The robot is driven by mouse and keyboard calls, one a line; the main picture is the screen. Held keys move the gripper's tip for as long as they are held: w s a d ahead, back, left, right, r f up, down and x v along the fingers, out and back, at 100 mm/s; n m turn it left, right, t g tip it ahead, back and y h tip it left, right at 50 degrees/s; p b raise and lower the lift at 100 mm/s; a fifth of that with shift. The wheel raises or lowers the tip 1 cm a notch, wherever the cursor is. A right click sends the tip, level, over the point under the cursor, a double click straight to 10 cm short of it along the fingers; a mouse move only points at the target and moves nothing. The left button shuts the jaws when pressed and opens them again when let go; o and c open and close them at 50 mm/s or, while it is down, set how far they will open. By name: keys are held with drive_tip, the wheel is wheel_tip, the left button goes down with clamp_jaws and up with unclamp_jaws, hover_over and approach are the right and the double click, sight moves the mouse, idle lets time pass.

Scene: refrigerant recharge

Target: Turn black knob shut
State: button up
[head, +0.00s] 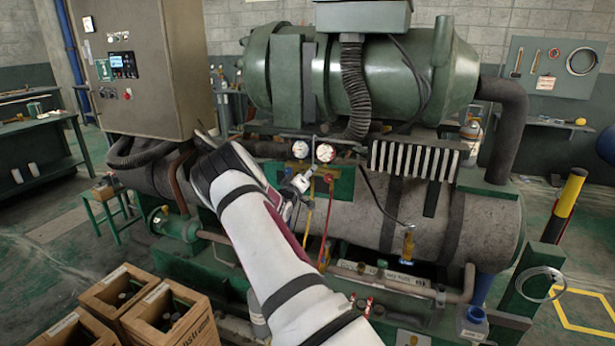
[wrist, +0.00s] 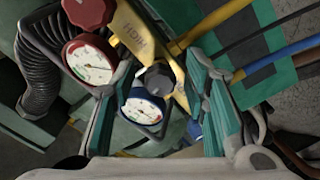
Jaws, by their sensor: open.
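The black knob (wrist: 158,78) shows in the wrist view just above a blue-rimmed gauge (wrist: 143,108). My gripper (wrist: 163,85) is open, with one green-padded finger left of the knob and the other right of it. The left finger lies close to the gauges; I cannot tell whether either finger touches the knob. In the head view my gripper (head: 292,186) is at the gauge manifold below the two dials, and the black knob cannot be made out there.
A red knob (wrist: 90,12) and a red-rimmed gauge (wrist: 90,60) sit left of the black knob. A yellow bracket marked HIGH (wrist: 135,38) runs beside it. Yellow and blue hoses (wrist: 280,62) pass at the right. Wooden crates (head: 120,290) stand at the lower left of the head view.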

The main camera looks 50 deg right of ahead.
drive_tip(key=shift+c, duration=0.5)
clamp_jaws()
